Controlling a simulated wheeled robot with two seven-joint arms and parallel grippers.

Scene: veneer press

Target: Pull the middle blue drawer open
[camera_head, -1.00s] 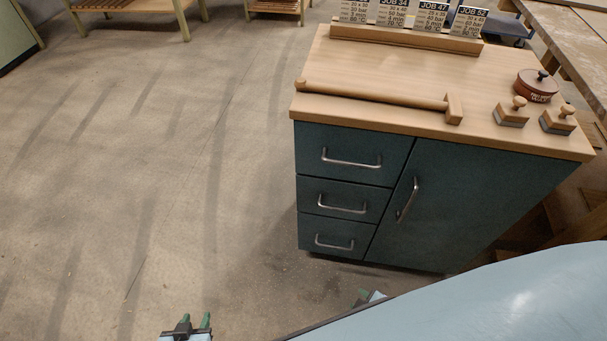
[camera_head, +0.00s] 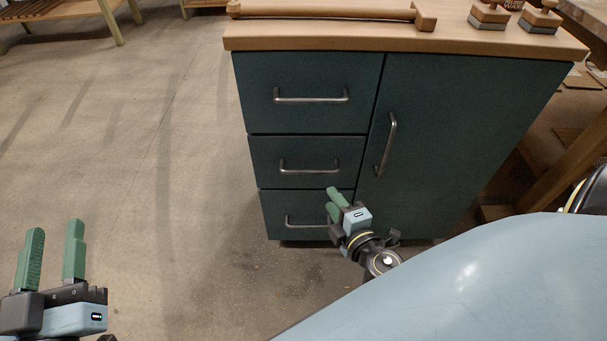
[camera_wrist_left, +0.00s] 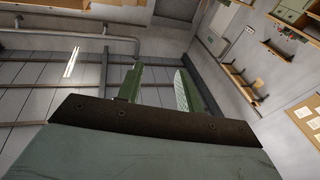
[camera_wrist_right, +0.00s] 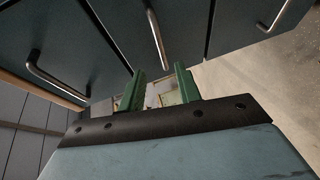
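The dark blue-green cabinet has three drawers stacked on its left side. The middle drawer (camera_head: 265,150) is shut, with a metal bar handle (camera_head: 309,171). My right gripper (camera_head: 331,199) is open and empty, in front of the drawers near the lower right of the middle one. In the right wrist view, its green fingers (camera_wrist_right: 160,84) are apart, and the middle handle (camera_wrist_right: 157,40) stands beyond them, not between them. My left gripper (camera_head: 53,232) is open and empty over the floor at left. The left wrist view shows its spread fingers (camera_wrist_left: 158,84) facing walls and shelves.
The top drawer handle (camera_head: 310,99) and bottom drawer handle (camera_head: 305,223) lie above and below. A door (camera_head: 460,120) with an upright handle is at right. Wooden tools rest on the cabinet's wooden top (camera_head: 340,36).

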